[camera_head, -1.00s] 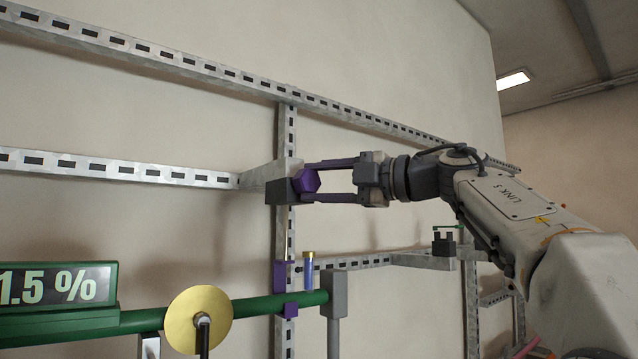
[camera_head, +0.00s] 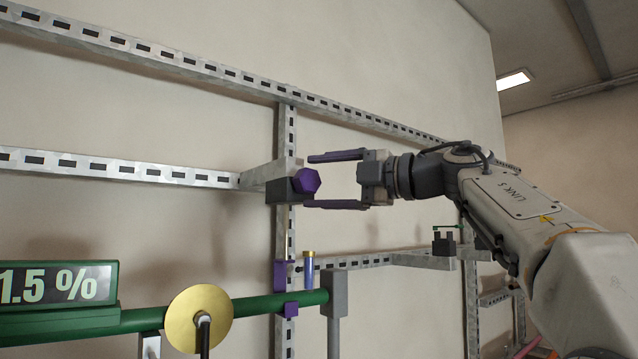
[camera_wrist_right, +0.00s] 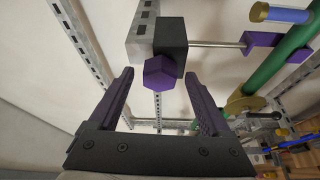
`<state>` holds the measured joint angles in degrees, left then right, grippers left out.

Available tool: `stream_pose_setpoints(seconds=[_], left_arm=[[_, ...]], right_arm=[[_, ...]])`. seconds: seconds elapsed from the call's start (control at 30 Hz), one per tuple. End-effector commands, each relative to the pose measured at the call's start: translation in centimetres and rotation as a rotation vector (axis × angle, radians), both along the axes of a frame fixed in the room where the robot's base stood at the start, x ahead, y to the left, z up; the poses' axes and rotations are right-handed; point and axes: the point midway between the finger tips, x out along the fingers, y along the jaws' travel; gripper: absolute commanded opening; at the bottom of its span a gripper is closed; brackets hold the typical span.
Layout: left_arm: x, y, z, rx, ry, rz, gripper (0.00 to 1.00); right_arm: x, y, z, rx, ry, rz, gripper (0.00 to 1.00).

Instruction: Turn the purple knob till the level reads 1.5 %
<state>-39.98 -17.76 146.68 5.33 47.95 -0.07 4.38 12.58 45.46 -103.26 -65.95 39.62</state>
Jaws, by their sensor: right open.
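The purple knob (camera_head: 307,181) is a faceted knob on a dark block (camera_head: 283,191) fixed to the metal rail in the head view. It also shows in the right wrist view (camera_wrist_right: 160,73), just beyond the fingertips. My right gripper (camera_head: 322,180) is open, with one finger above the knob and one below, both clear of it. It shows in the right wrist view (camera_wrist_right: 160,90) with nothing between its fingers. The level display (camera_head: 58,286) at the lower left reads 1.5 %. My left gripper is not in view.
A green pipe (camera_head: 255,305) runs below the knob, with a yellow disc (camera_head: 198,319) and a grey post (camera_head: 334,300). A small blue vial with a gold cap (camera_head: 309,270) stands above the pipe. Slotted metal rails (camera_head: 120,168) line the wall. Space right of the knob holds my arm.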

Motion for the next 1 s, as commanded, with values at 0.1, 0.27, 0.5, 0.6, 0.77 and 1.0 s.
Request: stream_pose_setpoints(seconds=[0.1, 0.27, 0.5, 0.6, 0.77, 1.0], left_arm=[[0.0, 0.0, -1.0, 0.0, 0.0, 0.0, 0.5], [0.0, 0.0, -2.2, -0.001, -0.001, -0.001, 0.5], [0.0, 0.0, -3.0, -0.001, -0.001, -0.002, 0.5], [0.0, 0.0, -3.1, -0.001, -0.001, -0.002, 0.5], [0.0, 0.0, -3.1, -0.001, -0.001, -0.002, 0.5], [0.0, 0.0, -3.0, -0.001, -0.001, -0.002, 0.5]], right_arm=[[-0.9, -1.7, -0.4, -0.001, -0.003, -0.005, 0.82], [-2.6, -4.5, -0.6, -0.002, -0.002, -0.006, 0.82], [-4.6, -7.7, -0.5, -0.001, -0.001, -0.003, 0.82], [-5.0, -8.2, -0.5, -0.001, 0.0, -0.001, 0.82], [-5.2, -8.4, -0.4, -0.001, 0.0, 0.001, 0.82], [-5.1, -8.4, -0.4, -0.002, 0.0, 0.001, 0.82]])
